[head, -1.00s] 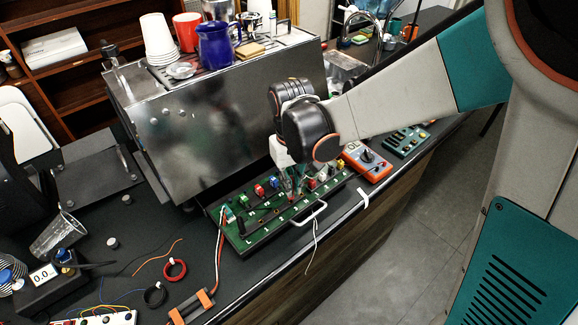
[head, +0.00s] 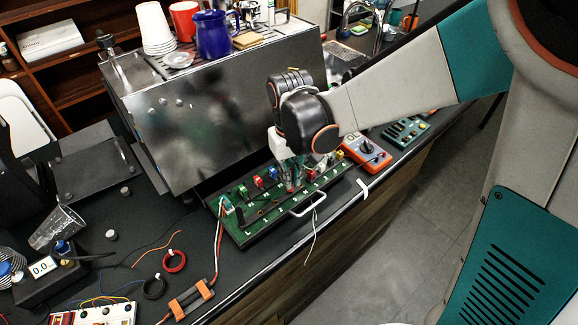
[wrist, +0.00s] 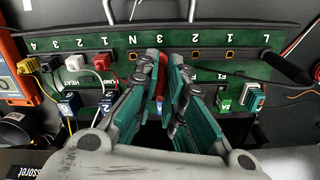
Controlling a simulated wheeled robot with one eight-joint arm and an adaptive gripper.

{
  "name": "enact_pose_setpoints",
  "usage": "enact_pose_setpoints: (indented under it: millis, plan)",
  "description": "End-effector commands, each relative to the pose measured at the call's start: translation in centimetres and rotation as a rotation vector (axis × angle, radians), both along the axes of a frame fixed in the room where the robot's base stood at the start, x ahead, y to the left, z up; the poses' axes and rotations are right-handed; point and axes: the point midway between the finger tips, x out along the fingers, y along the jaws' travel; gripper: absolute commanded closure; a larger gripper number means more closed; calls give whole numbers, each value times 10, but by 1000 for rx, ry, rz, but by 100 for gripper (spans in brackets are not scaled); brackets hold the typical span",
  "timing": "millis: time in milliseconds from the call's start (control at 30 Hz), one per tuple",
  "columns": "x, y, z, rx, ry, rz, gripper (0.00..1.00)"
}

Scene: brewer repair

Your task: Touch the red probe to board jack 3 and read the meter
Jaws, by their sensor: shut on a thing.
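My gripper (head: 291,183) points down over the green board (head: 262,223), which lies at the front of the metal brewer. In the wrist view my gripper (wrist: 163,62) is shut on the red probe (wrist: 159,84), a thin red piece between the teal fingers. Its tip lies close to the row of small square jacks on the board (wrist: 215,70); I cannot tell whether it touches one. The labels N, 3, 2, 1, L appear upside down there. The orange meter (head: 370,158) stands right of the board, partly behind my arm; its reading is not legible.
The metal brewer (head: 215,120) rises behind the board, with cups and a blue mug (head: 213,36) on top. A handle (head: 308,206) runs along the board's front. Several coloured plugs sit on the board. Wires and rings lie left of it on the dark counter.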

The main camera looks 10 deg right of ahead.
Motion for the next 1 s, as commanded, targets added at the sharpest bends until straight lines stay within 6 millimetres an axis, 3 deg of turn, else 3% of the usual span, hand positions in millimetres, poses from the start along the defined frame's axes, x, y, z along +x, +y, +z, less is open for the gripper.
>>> enact_pose_setpoints:
  millis: [1000]
  plan:
    - [0,0,-8,0,0,0,100]
